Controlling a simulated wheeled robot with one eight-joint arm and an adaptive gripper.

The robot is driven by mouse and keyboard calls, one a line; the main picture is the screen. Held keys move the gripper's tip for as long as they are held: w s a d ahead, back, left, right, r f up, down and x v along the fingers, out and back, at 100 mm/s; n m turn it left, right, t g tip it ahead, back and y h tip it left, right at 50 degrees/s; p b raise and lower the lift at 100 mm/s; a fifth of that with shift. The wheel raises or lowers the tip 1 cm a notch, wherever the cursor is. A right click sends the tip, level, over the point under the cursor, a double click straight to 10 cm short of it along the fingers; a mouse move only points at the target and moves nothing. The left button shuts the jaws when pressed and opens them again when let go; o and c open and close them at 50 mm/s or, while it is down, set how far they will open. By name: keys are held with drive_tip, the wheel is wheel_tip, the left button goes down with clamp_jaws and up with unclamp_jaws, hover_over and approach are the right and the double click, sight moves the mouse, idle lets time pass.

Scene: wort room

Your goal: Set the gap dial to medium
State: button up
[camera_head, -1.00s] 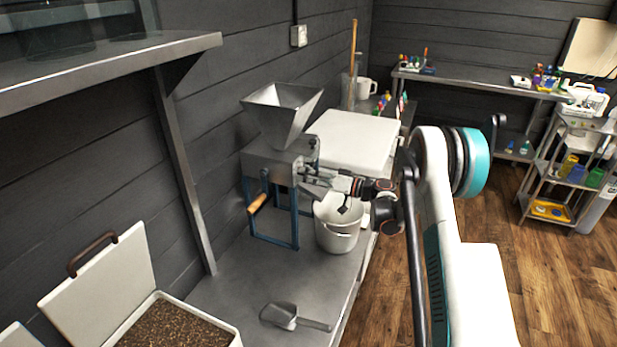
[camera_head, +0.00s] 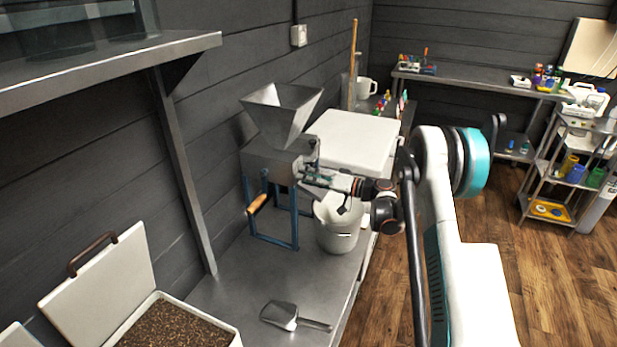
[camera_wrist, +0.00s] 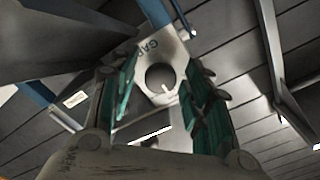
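The gap dial (camera_wrist: 160,78) is a dark round knob with a small white pointer mark, on a pale plate lettered "GAP" (camera_wrist: 148,48). It sits on the grain mill (camera_head: 270,160), which has a steel hopper and blue legs. In the wrist view my gripper (camera_wrist: 165,72) is open, with one green-padded finger on each side of the dial. I see gaps between the pads and the knob. In the head view my gripper (camera_head: 312,178) is at the mill's right end and the dial cannot be made out.
A white bucket (camera_head: 338,232) stands below my gripper. The mill's wooden crank handle (camera_head: 258,204) is at its front left. A metal scoop (camera_head: 281,315) and an open grain bin (camera_head: 178,322) are nearer on the steel bench. A white box (camera_head: 350,137) stands behind the mill.

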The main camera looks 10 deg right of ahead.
drive_tip(key=v, duration=1.2)
idle(0.3)
